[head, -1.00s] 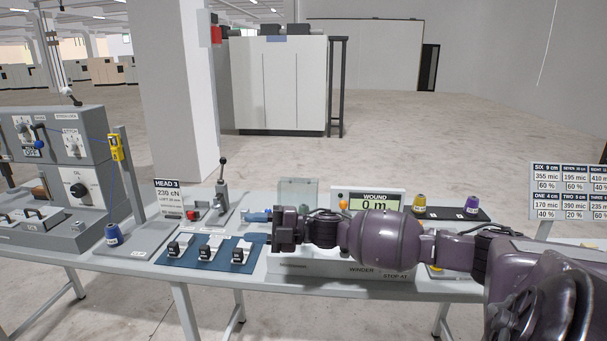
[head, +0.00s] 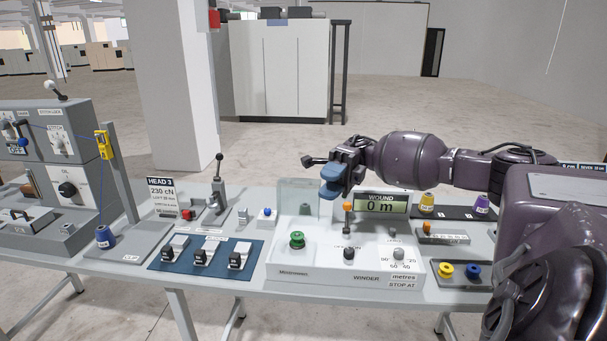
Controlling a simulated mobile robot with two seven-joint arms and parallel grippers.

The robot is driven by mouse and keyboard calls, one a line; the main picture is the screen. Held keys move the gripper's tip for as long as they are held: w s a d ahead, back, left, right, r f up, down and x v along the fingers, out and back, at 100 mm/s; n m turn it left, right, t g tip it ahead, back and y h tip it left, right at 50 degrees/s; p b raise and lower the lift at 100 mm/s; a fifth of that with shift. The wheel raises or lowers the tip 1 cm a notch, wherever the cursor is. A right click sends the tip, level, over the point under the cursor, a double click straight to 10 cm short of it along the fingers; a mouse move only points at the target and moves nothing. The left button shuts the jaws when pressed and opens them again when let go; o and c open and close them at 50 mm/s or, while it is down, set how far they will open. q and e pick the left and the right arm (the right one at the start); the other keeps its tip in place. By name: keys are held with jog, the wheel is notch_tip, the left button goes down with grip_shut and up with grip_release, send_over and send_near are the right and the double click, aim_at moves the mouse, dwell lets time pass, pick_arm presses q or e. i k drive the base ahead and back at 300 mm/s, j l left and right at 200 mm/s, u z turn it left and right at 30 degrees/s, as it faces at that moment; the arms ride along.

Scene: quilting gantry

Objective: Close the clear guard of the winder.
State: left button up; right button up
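The winder (head: 345,283) is a white box on the table, with a display above it reading "WOUND 0 m". Its clear guard (head: 297,197) stands upright, raised at the back of the winder's left part. Below it, a green spool (head: 297,241) sits uncovered. My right gripper (head: 331,184), with blue fingertips, is above the winder, just right of the guard. I see no object in it; whether its fingers are apart is unclear. I cannot tell whether it touches the guard's right edge. My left gripper is not in view.
An orange-topped post (head: 347,212), a black knob (head: 349,254) and a grey dial (head: 398,255) stand on the winder. Yellow and blue spools (head: 446,270) sit right. The space directly above the green spool is free.

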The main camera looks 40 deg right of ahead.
aim_at(310, 181)
jog(key=i+l, duration=0.3)
jog(key=l, duration=0.15)
jog(key=i+l, duration=0.25)
jog(key=l, duration=0.2)
jog(key=i+l, duration=0.3)
jog(key=l, duration=0.1)
